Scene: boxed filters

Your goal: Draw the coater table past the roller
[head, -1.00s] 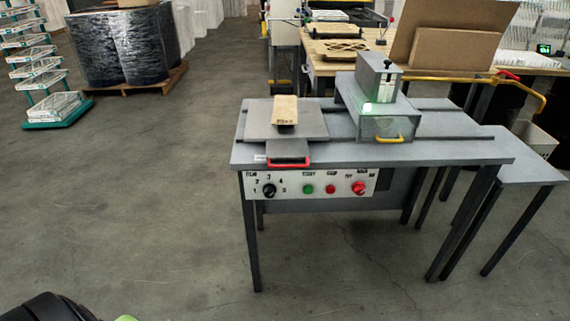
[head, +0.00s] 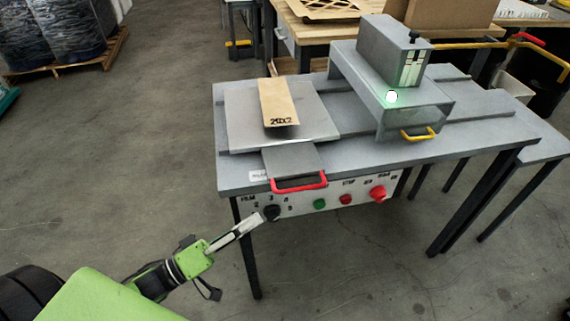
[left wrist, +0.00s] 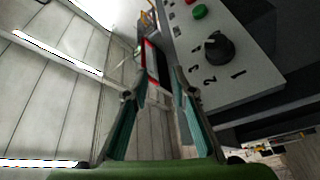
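The coater table, a flat grey plate (head: 240,128), lies at the left of the grey bench top. Its narrow tongue ends in a red handle (head: 300,185) at the front edge. A tan boxed filter (head: 279,102) with black print lies on the plate. The grey coater housing (head: 368,88) stands to the right; no roller is visible. My left gripper (head: 250,222) is below and left of the red handle, near the black dial. In the left wrist view its fingers (left wrist: 157,82) are apart and empty, with the red handle (left wrist: 147,62) beyond them. My right gripper is out of view.
The front panel (head: 333,200) has a black dial (head: 271,213), a green button (head: 319,204) and red buttons. A yellow handle (head: 419,135) sticks out of the housing. A lower side table adjoins at right.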

